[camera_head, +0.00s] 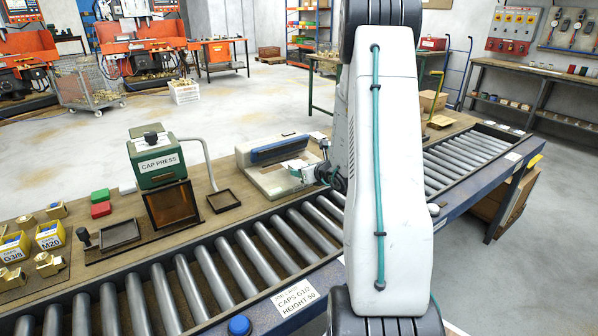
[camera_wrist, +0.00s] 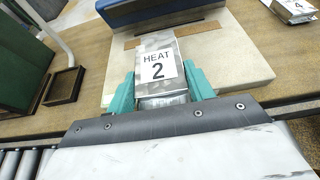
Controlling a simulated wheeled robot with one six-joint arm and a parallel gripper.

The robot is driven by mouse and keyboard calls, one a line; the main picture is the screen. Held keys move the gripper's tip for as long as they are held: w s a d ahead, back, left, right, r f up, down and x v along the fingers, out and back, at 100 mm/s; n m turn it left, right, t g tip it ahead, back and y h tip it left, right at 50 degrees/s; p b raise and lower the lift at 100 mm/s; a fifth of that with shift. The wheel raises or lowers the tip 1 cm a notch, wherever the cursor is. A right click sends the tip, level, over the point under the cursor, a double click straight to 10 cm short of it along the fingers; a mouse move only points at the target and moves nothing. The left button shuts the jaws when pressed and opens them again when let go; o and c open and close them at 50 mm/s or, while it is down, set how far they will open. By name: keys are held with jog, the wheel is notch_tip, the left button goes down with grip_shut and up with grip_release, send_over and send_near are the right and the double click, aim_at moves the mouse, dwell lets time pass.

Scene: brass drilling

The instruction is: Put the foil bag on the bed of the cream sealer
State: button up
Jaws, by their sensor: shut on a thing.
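The foil bag (camera_wrist: 158,100) is silver with a white label reading HEAT 2. My gripper (camera_wrist: 160,84) has its teal fingers shut on the bag's two sides in the wrist view. The cream sealer (camera_head: 270,184) stands on the bench beyond the rollers, with a dark blue bar along its back. Its cream bed (camera_wrist: 238,68) lies beneath and around the bag in the wrist view, and the bag's far end points toward the blue bar (camera_wrist: 165,18). I cannot tell whether the bag touches the bed. In the head view, my arm hides part of the gripper.
Another foil bag (camera_wrist: 295,9), labelled 4, lies on the bench right of the sealer. The green cap press (camera_head: 159,160) and a small dark tray (camera_head: 223,201) stand left of it. The roller conveyor (camera_head: 215,262) runs along the near side.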

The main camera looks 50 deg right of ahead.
aim_at(300, 163)
jog(key=w+d, duration=0.2)
jog(key=w, duration=0.1)
jog(key=w+d, duration=0.1)
jog(key=w, duration=0.1)
jog(key=shift+w+d+f, duration=0.1)
jog(key=shift+d+f, duration=0.1)
jog(key=shift+f, duration=0.05)
jog(key=shift+w+d+f, duration=0.2)
jog(key=shift+w, duration=0.05)
jog(key=shift+f, duration=1.6)
jog(key=shift+f, duration=0.15)
jog(key=o, duration=1)
jog(key=shift+o, duration=0.2)
